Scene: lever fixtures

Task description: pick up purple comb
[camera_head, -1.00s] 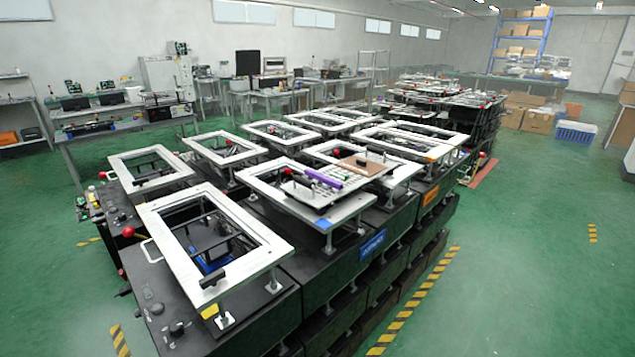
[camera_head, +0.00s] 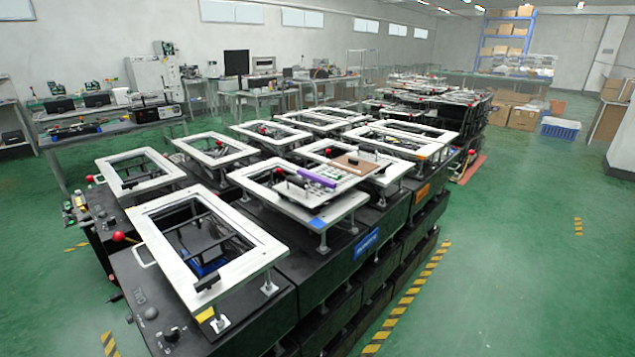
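A purple bar-like object (camera_head: 317,178), which looks like the purple comb, lies on a fixture with a white frame (camera_head: 330,215) near the middle of the view. It rests among small green and white parts, beside a brown board (camera_head: 358,164). Its teeth are too small to make out. Neither of my grippers shows in the head view.
Several black fixtures with white frames stand close together, the nearest frame (camera_head: 192,292) at front left. Red knobs (camera_head: 118,236) stick out at their left side. Green floor with striped tape (camera_head: 405,302) is open on the right. A blue crate (camera_head: 560,128) stands at the back right.

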